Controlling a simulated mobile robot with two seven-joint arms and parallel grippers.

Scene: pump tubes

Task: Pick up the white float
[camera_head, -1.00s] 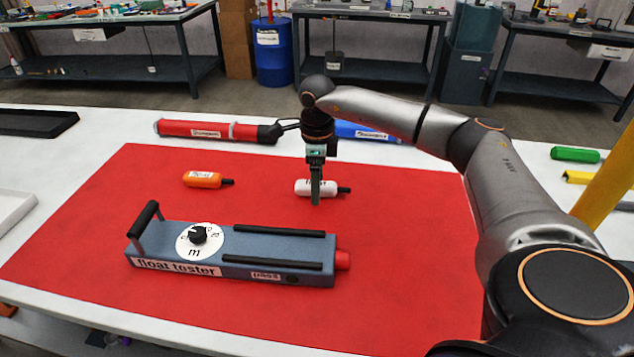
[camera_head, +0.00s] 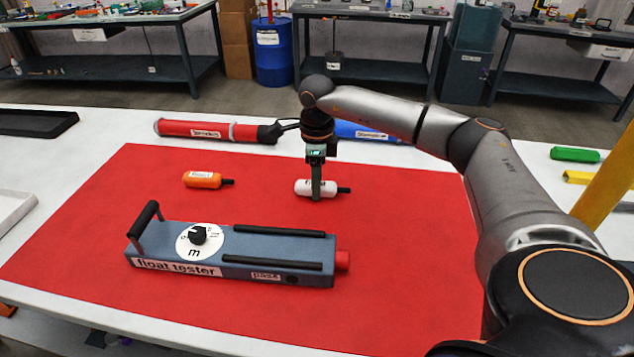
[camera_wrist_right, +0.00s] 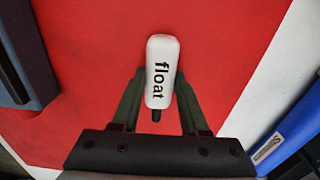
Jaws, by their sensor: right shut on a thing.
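The white float (camera_head: 303,187) lies on the red mat, its black tip pointing right in the head view. My right gripper (camera_head: 316,194) reaches straight down onto it, with a finger in front of its middle. In the right wrist view the white float (camera_wrist_right: 161,80), marked "float", lies between the two fingertips of my right gripper (camera_wrist_right: 160,82). The right gripper is shut on the float, which still appears at mat level. My left gripper is not in view.
An orange float (camera_head: 202,180) lies to the left on the red mat (camera_head: 400,270). The blue-grey float tester (camera_head: 280,255) stands in front. A red tube (camera_head: 215,131) and a blue tube (camera_head: 365,133) lie behind. Green (camera_head: 575,155) and yellow (camera_head: 578,177) floats are at the right.

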